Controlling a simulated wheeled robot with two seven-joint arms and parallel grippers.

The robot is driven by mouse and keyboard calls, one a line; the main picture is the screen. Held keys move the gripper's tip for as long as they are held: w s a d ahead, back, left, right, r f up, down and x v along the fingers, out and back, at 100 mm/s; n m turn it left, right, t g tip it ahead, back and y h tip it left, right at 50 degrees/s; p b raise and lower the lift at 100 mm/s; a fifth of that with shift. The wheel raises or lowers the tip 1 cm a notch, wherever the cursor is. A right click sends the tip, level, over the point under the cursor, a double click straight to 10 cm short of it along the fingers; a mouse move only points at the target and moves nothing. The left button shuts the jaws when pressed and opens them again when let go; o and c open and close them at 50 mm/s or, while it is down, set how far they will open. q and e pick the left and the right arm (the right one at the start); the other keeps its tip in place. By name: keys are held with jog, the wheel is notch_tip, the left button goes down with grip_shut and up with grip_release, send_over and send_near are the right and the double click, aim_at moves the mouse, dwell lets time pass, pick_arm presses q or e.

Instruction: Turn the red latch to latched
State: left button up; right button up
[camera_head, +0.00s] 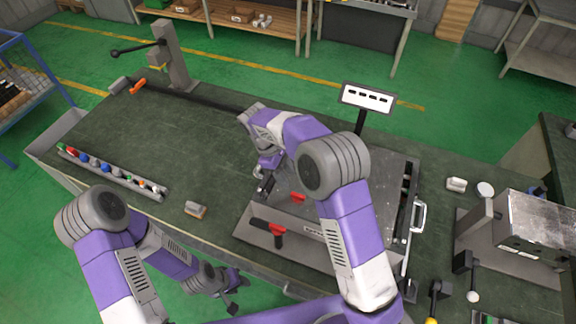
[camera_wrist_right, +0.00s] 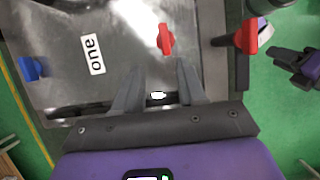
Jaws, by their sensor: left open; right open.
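A small red knob (camera_head: 298,197) sits on the grey metal plate; it also shows in the right wrist view (camera_wrist_right: 165,40), just beyond my fingertips. A red T-shaped handle (camera_head: 277,229) stands by the plate's front strip and shows at the upper right of the wrist view (camera_wrist_right: 249,38). I cannot tell which of the two red parts is the latch. My right gripper (camera_head: 265,186) is open and empty above the plate, left of the small knob; it also shows in the wrist view (camera_wrist_right: 157,82). My left gripper (camera_head: 234,290) is open, low by the bench's front edge.
A sign on a post (camera_head: 368,97) stands behind. A strip of coloured parts (camera_head: 110,174) lies left. A metal box (camera_head: 537,227) stands right. The bench's left middle is clear.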

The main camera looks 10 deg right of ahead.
aim_at(297, 194)
jog(key=shift+s+d+f, duration=0.25)
jog(key=shift+s+f, duration=0.25)
jog(key=shift+s, duration=0.1)
jog(key=shift+s+d+f, duration=0.2)
jog(key=shift+s+f, duration=0.25)
jog(key=shift+s, duration=0.1)
jog(key=x, duration=0.4)
jog(key=shift+w+f, duration=0.25)
jog(key=shift+w, duration=0.05)
jog(key=shift+s+d+f, duration=0.1)
jog(key=shift+s, duration=0.1)
jog(key=shift+w, duration=0.1)
jog(key=shift+c, duration=1.3)
grip_shut()
